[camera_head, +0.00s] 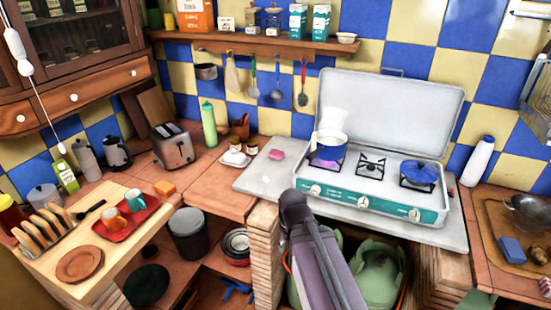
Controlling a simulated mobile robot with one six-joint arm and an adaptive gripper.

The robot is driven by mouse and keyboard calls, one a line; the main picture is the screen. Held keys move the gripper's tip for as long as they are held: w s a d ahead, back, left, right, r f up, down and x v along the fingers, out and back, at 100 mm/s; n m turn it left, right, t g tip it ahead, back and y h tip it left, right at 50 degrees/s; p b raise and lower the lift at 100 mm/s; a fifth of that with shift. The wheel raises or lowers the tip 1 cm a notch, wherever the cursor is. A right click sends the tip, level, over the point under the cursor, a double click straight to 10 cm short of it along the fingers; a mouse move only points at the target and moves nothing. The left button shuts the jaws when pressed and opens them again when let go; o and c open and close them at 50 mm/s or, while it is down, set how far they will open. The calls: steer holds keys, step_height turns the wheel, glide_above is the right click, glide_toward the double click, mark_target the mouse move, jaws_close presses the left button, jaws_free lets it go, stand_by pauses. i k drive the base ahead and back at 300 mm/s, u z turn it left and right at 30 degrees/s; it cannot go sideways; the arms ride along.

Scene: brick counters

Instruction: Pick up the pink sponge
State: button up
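The pink sponge (276,154) lies on the light grey stone counter (258,180), left of the gas stove. It is small and appears to lie flat, with nothing on top of it. My arm rises from the bottom of the picture, with a dark joint in front of the stove's left front corner. No gripper fingers can be made out, so I cannot tell where my gripper is relative to the sponge.
A small tray of jars (236,157) sits left of the sponge. A green bottle (209,124) and toaster (172,146) stand farther left. A shelf (260,44) hangs above.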

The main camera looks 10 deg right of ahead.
mark_target(274, 154)
steer(key=u, duration=0.25)
steer(key=k, duration=0.75)
steer(key=u, duration=0.5)
steer(key=k, duration=0.55)
steer(key=z, duration=0.2)
steer(key=i, duration=0.6)
steer(key=z, duration=0.7)
steer(key=i, duration=1.9)
steer(key=u, duration=0.5)
